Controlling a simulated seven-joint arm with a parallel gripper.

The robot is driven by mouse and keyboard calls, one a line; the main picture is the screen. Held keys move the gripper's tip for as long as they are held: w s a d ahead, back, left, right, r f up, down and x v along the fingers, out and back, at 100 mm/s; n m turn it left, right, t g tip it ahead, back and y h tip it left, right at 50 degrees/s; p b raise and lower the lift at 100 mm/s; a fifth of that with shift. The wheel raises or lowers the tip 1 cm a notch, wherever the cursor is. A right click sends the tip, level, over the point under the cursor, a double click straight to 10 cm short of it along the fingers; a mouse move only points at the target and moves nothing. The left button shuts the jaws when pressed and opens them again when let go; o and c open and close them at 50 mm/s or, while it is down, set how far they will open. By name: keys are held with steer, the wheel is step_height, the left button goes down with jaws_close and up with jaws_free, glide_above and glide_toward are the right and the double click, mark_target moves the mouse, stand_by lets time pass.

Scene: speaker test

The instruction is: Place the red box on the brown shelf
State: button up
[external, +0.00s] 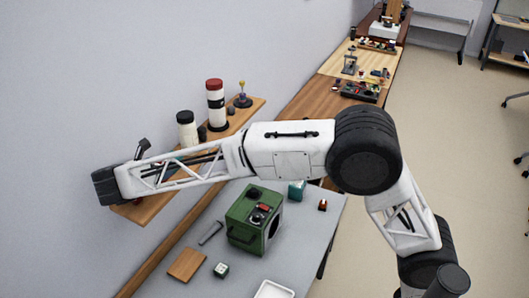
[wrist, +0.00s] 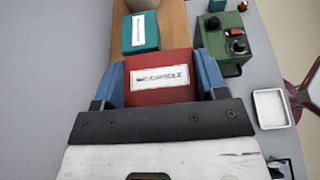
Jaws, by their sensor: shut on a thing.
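The red box (wrist: 160,82), with a white label, sits between the two blue fingers of my gripper (wrist: 160,78), which is shut on it, in the wrist view. The brown shelf (wrist: 176,22) runs along the wall beyond the box, and the box overlaps its near part in the picture. I cannot tell whether the box touches the shelf. In the external view the shelf (external: 150,207) passes under my forearm, and my arm's black end is over its near left end. The red box and the fingers are hidden there.
A teal box (wrist: 141,33) stands on the shelf just beyond the red box. Below, the grey table holds a green box (external: 252,218), a wooden block (external: 187,264) and a white tray (wrist: 271,108).

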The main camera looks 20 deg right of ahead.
steer(key=shift+f, duration=2)
steer(key=shift+f, duration=0.1)
steer(key=o, duration=0.9)
steer(key=shift+o, duration=0.2)
steer(key=shift+s+a+r, duration=0.1)
steer(key=shift+a+r, duration=0.05)
steer(key=shift+r, duration=0.05)
steer(key=v, duration=1.1)
steer(key=shift+s+a+r, duration=0.2)
